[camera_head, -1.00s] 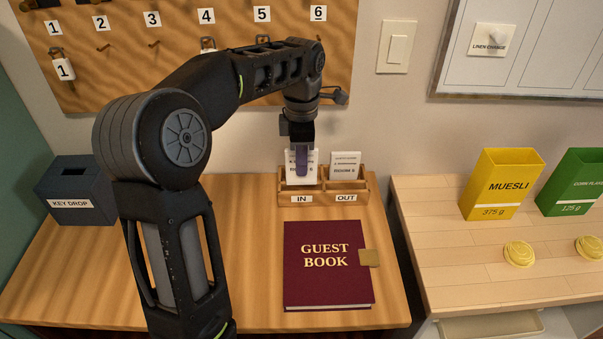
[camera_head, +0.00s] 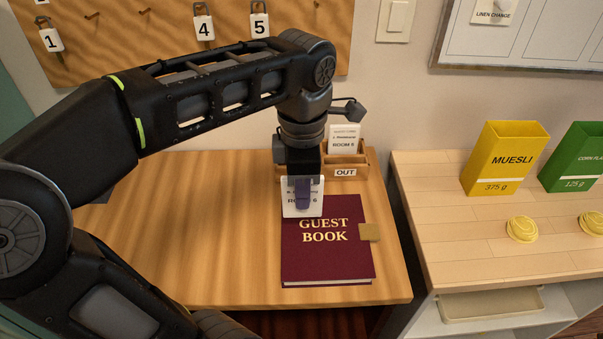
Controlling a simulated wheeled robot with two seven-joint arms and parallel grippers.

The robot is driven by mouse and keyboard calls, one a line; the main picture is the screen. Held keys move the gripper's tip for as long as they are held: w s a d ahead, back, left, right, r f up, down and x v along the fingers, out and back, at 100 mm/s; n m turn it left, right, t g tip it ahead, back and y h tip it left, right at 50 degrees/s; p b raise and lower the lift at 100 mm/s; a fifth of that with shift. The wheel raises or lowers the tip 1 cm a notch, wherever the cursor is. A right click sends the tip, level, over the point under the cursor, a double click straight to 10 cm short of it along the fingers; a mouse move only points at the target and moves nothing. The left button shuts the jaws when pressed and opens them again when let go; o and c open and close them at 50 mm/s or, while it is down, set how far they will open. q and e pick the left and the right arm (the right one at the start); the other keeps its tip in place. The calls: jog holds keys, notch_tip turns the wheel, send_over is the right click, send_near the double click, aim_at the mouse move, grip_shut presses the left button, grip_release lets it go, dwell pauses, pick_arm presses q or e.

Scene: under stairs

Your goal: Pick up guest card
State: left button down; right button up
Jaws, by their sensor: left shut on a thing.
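My left gripper (camera_head: 303,190) is shut on a white guest card (camera_head: 290,208) with printed text, partly hidden by the finger. It holds the card upright in front of the wooden card holder, over the top edge of the dark red guest book (camera_head: 327,255). I cannot tell how high above the book the card hangs. A second white guest card (camera_head: 344,137), marked ROOM 6, stands in the OUT compartment of the wooden card holder (camera_head: 361,158). The IN side of the holder is mostly hidden behind my gripper. My right gripper is not in view.
The wooden desk (camera_head: 220,250) is clear left of the book. A lighter counter (camera_head: 450,215) at right holds a yellow MUESLI box (camera_head: 505,160), a green cereal box (camera_head: 573,158) and yellow round items (camera_head: 522,229). A key board (camera_head: 150,40) hangs on the wall behind my arm.

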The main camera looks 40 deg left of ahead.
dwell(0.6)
pick_arm(q)
jog(key=c, duration=2.1)
grip_release()
grip_shut()
